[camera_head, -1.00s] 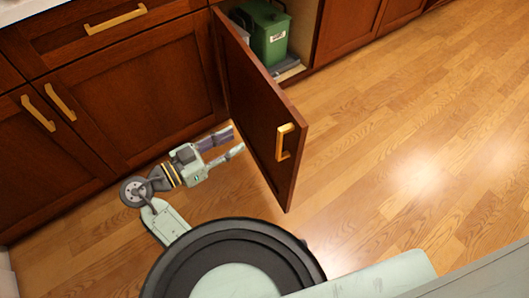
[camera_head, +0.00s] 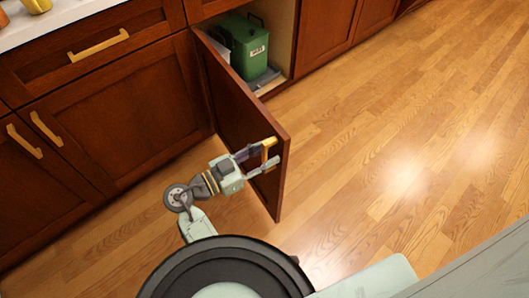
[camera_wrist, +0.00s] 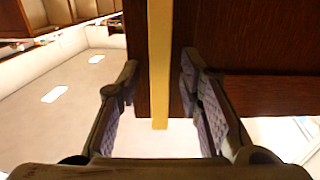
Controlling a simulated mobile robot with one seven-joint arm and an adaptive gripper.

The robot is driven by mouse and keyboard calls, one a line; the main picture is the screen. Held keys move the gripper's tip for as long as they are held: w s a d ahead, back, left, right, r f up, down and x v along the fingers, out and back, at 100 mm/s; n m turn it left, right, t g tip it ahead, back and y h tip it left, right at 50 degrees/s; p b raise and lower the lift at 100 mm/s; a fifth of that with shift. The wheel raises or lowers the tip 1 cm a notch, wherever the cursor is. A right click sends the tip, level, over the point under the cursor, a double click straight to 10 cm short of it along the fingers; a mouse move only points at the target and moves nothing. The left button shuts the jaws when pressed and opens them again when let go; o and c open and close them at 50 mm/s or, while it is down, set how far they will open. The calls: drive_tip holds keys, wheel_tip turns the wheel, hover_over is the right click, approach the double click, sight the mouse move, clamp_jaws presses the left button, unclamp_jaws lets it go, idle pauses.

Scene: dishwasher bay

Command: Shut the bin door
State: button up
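The dark red-brown bin door (camera_head: 240,115) stands swung out from its cabinet, its outer face toward my arm. Its yellow bar handle (camera_head: 269,148) is near the free edge. My gripper (camera_head: 263,160) is at the handle. In the wrist view the handle (camera_wrist: 160,65) runs between the two fingers of my gripper (camera_wrist: 159,85), with a visible gap on each side. The fingers are open, and the door (camera_wrist: 250,40) lies behind them. A green bin (camera_head: 246,48) sits inside the open cabinet; its lower part is partly hidden by the door.
Closed cabinets with yellow handles (camera_head: 98,46) line the wall to the left, under a pale counter (camera_head: 50,22). More closed cabinets (camera_head: 328,30) stand right of the opening. The wooden floor (camera_head: 400,150) to the right is clear.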

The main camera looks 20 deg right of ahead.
clamp_jaws()
idle(0.5)
idle(0.4)
